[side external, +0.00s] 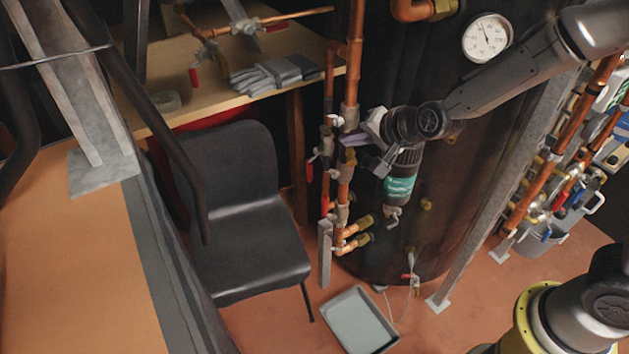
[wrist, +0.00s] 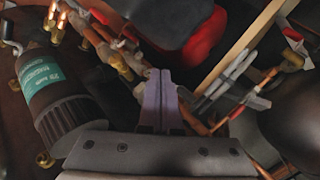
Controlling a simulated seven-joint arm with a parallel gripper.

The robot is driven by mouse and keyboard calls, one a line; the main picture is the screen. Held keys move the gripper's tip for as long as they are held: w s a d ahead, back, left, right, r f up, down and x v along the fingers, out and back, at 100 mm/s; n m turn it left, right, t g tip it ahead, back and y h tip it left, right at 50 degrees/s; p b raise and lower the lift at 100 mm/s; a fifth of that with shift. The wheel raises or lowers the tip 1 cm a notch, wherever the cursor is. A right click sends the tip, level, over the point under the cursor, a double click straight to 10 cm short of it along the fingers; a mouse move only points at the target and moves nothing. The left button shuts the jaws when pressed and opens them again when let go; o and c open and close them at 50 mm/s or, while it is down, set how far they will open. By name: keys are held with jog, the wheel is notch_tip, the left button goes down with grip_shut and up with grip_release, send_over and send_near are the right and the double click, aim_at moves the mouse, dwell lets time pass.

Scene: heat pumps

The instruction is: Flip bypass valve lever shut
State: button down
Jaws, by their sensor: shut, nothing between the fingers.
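My gripper (side external: 345,139) is shut and empty beside the vertical copper pipes in front of the dark tank. In the wrist view its two pale purple fingers (wrist: 160,88) lie together. A valve with a red lever (side external: 311,168) sits on the left pipe, just left of and below my fingertips. A second red handle (side external: 325,192) hangs lower on that pipe. I cannot tell which one is the bypass lever. In the wrist view a red handle (wrist: 236,113) shows right of the fingers, apart from them.
A black cylinder with a green label (side external: 400,187) hangs below my wrist. The dark tank (side external: 440,225) stands behind. A black chair (side external: 235,190) is left of the pipes. Gloves (side external: 275,74) lie on a wooden bench (side external: 215,105). A grey tray (side external: 358,322) is on the floor.

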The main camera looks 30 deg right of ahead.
notch_tip(320, 180, down, 23)
jog(key=w+a+m+t+h, duration=0.1)
jog(key=m+t+h, duration=0.3)
jog(key=m, duration=0.4)
jog(key=shift+w+a+m, duration=0.25)
jog(key=shift+w+m, duration=0.15)
jog(key=shift+w, duration=0.35)
send_near(310, 176)
jog(key=x, duration=0.5)
jog(key=shift+w+d+f, duration=0.1)
jog(key=shift+w+f, duration=0.05)
jog(key=shift+f, duration=0.05)
jog(key=shift+w+d, duration=0.1)
jog(key=shift+w, duration=0.45)
